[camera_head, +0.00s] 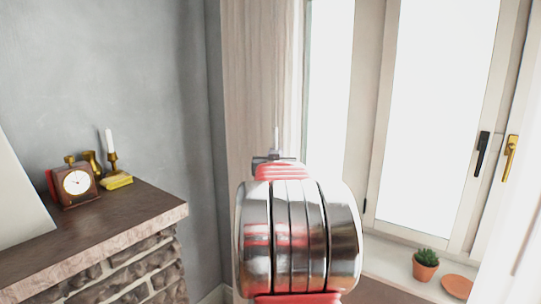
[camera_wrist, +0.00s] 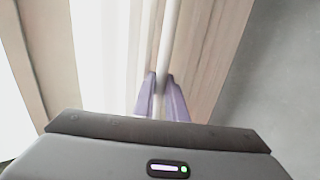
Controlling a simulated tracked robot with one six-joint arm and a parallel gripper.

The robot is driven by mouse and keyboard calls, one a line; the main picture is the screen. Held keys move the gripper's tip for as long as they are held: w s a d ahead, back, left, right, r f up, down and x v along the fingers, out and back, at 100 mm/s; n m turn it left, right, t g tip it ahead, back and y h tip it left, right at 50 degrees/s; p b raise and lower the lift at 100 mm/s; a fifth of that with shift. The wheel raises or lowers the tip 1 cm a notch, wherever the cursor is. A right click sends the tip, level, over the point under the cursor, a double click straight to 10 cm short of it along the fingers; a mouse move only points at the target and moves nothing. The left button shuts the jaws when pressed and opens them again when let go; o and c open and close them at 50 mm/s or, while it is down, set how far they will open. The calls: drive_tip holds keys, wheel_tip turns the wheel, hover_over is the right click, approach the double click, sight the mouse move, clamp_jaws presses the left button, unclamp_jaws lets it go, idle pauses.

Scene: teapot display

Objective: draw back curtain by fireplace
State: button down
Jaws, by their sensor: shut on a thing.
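The beige curtain (camera_head: 250,75) hangs gathered in vertical folds at the left side of the window, beside the grey wall near the fireplace. In the wrist view, the curtain (camera_wrist: 205,50) fills the middle and right of centre. My gripper (camera_head: 275,148) is at the curtain's window-side edge, mostly hidden behind my shiny wrist in the head view. The curtain's lower part is hidden by my arm.
A potted plant (camera_head: 426,265) and a terracotta dish (camera_head: 457,286) sit on the window sill. The window (camera_head: 435,110) has handles at right.

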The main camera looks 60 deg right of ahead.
drive_tip(key=shift+w, duration=0.15)
drive_tip(key=c, duration=1.8)
unclamp_jaws()
drive_tip(key=shift+o, duration=0.2)
drive_tip(key=v, duration=1.3)
drive_tip(key=shift+a, duration=0.35)
drive_tip(key=shift+f, duration=0.1)
